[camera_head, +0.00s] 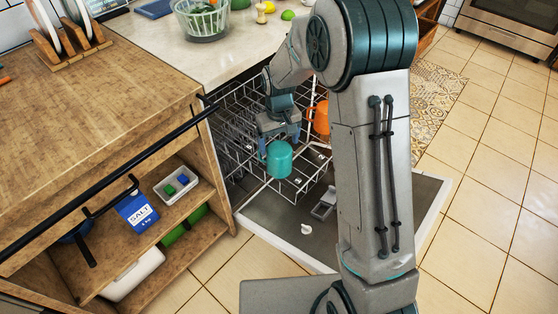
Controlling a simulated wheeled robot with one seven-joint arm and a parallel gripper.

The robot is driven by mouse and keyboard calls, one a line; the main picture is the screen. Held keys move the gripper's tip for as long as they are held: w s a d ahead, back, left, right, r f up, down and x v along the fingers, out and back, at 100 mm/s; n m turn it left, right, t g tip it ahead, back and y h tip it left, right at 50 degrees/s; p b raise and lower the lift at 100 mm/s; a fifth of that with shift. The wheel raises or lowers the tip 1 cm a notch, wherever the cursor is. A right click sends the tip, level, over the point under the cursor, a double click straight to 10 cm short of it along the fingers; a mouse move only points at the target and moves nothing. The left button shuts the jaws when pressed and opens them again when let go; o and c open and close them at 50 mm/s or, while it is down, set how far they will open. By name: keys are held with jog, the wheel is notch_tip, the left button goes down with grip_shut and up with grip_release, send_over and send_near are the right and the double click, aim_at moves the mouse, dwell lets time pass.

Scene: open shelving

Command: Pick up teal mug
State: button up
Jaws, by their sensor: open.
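The teal mug (278,160) is at the dishwasher rack, right below my gripper (279,139). My gripper points down, with its fingers at the top of the mug. It is open, and I cannot tell whether the fingers touch the mug. An orange mug (319,118) is in the rack just right of the teal one, partly hidden by my arm.
The white wire rack (238,128) surrounds the mug, above the open dishwasher door (262,226). A wooden shelf unit (100,75) with a black rail stands left. A counter (150,42) with a green basket (203,18) is behind. Tiled floor is clear at right.

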notch_tip(320, 180, down, 7)
jog(key=shift+s+f+b, duration=0.1)
jog(key=shift+f+b, duration=0.1)
jog(key=shift+b, duration=0.75)
jog(key=shift+r, duration=0.1)
jog(key=c, duration=0.9)
jog(key=shift+c, duration=0.2)
